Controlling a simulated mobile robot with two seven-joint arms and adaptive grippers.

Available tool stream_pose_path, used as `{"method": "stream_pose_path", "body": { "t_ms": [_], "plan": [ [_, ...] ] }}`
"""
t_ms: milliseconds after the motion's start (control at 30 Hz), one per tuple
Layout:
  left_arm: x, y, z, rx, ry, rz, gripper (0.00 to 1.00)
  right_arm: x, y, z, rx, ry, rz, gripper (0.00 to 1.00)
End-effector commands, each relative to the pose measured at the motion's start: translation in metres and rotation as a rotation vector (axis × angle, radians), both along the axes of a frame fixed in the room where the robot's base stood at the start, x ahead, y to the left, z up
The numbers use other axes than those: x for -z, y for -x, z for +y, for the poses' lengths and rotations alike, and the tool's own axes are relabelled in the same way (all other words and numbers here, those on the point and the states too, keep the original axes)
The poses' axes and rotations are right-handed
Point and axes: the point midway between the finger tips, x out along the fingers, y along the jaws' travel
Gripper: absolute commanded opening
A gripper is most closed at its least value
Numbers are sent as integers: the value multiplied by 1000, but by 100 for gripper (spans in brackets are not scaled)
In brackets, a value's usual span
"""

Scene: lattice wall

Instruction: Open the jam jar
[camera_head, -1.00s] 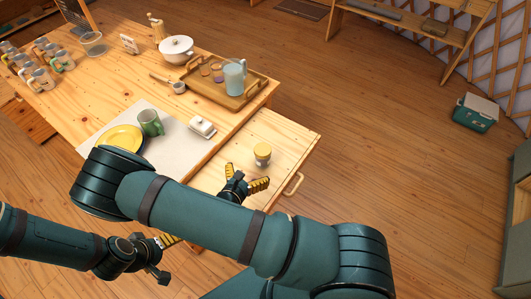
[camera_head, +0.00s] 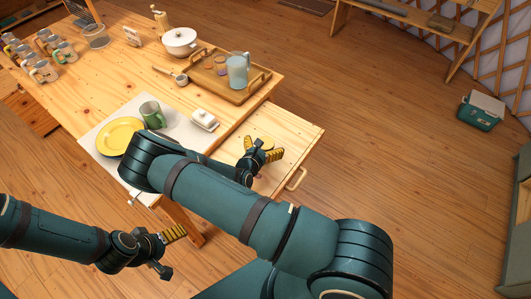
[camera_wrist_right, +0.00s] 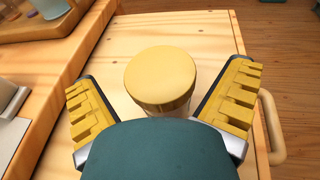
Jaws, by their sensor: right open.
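The jam jar (camera_wrist_right: 160,77) has a round yellow lid and stands upright on a light wooden surface. In the right wrist view its lid shows from above, between the two yellow finger pads, with a gap on each side. In the head view the jar is mostly hidden behind my right gripper (camera_head: 262,150). That gripper is open, with its fingers on either side of the lid, and it holds nothing. My left gripper (camera_head: 168,250) hangs in front of the table, away from the jar; one yellow finger shows, and its opening is unclear.
The jar's surface is a lower wooden board (camera_head: 306,142) with a handle (camera_head: 297,180). Behind are a white butter dish (camera_head: 205,120), a green mug (camera_head: 152,114), a yellow plate (camera_head: 120,137) and a wooden tray (camera_head: 262,76) with a jug (camera_head: 238,70).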

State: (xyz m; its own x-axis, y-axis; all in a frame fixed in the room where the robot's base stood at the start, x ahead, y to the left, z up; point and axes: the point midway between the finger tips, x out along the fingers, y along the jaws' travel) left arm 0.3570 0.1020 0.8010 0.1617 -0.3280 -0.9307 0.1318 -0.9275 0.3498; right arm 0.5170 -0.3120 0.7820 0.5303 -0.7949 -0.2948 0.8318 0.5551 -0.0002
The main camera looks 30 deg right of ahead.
Motion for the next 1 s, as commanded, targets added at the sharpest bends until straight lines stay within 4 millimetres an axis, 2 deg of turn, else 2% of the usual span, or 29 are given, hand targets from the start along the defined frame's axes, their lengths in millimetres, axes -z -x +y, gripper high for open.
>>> {"method": "stream_pose_path", "body": {
  "t_ms": [300, 333, 467, 500, 533, 567, 1000],
  "plan": [
    [0, 0, 0, 0, 0, 1, 94, 2, -4, -6, 0, -1, 1, 100],
    [0, 0, 0, 0, 0, 1, 94, 2, -4, -6, 0, -1, 1, 96],
    [0, 0, 0, 0, 0, 1, 94, 2, -4, -6, 0, -1, 1, 51],
    [1, 0, 0, 0, 0, 1, 94, 2, -4, -6, 0, -1, 1, 37],
    [1, 0, 0, 0, 0, 1, 94, 2, -4, -5, 0, -1, 1, 26],
    [1, 0, 0, 0, 0, 1, 94, 2, -4, -5, 0, -1, 1, 20],
    [-1, 0, 0, 0, 0, 0, 94, -4, -4, -5, 0, 0, -2, 20]
  ]
}}
